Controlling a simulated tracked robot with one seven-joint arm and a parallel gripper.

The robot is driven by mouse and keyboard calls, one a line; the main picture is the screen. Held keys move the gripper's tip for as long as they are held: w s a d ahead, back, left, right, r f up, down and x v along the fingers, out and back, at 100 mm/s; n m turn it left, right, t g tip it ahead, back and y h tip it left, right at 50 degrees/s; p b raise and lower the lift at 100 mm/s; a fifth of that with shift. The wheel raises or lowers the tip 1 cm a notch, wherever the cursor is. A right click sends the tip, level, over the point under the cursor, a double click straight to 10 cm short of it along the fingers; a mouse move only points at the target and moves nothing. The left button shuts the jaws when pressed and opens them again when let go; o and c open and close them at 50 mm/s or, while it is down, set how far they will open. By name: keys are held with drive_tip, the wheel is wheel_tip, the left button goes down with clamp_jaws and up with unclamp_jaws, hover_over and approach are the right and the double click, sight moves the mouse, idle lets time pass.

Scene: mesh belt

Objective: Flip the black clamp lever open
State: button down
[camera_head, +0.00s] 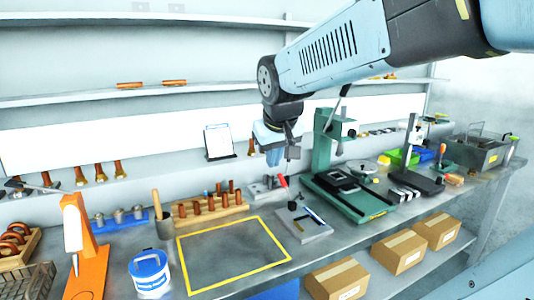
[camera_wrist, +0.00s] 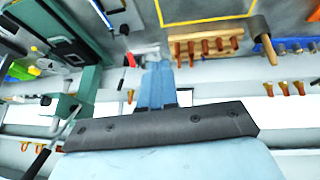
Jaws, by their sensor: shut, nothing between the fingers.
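My gripper (camera_head: 274,158) hangs above the bench, pointing down, with its blue fingers together and nothing between them. The closed fingers also show in the wrist view (camera_wrist: 157,75). A black lever handle (camera_head: 345,90) sticks up beside the green press (camera_head: 322,150), right of my gripper and apart from it. In the wrist view a black handle (camera_wrist: 38,162) shows at lower left, near the green press column (camera_wrist: 75,95). I cannot tell for sure that this is the clamp lever. A small grey fixture (camera_head: 308,228) with a red-tipped lever (camera_head: 283,181) stands below my gripper.
A yellow-outlined area (camera_head: 235,258) on the bench is clear. A wooden rack of handled tools (camera_head: 208,208) stands behind it. An orange stand (camera_head: 85,250) and a white-and-blue tub (camera_head: 150,275) are at left. Cardboard boxes (camera_head: 398,252) sit on the lower shelf.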

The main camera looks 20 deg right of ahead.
drive_tip(key=w+d+f+h, duration=0.1)
drive_tip(key=w+d, duration=0.3)
drive_tip(key=w, duration=0.5)
drive_tip(key=w+d+f+n+h, duration=0.1)
drive_tip(key=w+d, duration=0.4)
drive_tip(key=w, duration=0.5)
drive_tip(key=w+d+f+h, duration=0.1)
drive_tip(key=w+d+f, duration=0.2)
drive_tip(key=w, duration=0.6)
drive_tip(key=shift+w+d, duration=0.2)
drive_tip(key=shift+d, duration=0.8)
drive_tip(key=w+d+f, duration=0.5)
drive_tip(key=d+f, duration=0.2)
drive_tip(key=f, duration=0.2)
drive_tip(key=shift+w+d, duration=0.15)
drive_tip(key=shift+w, duration=0.05)
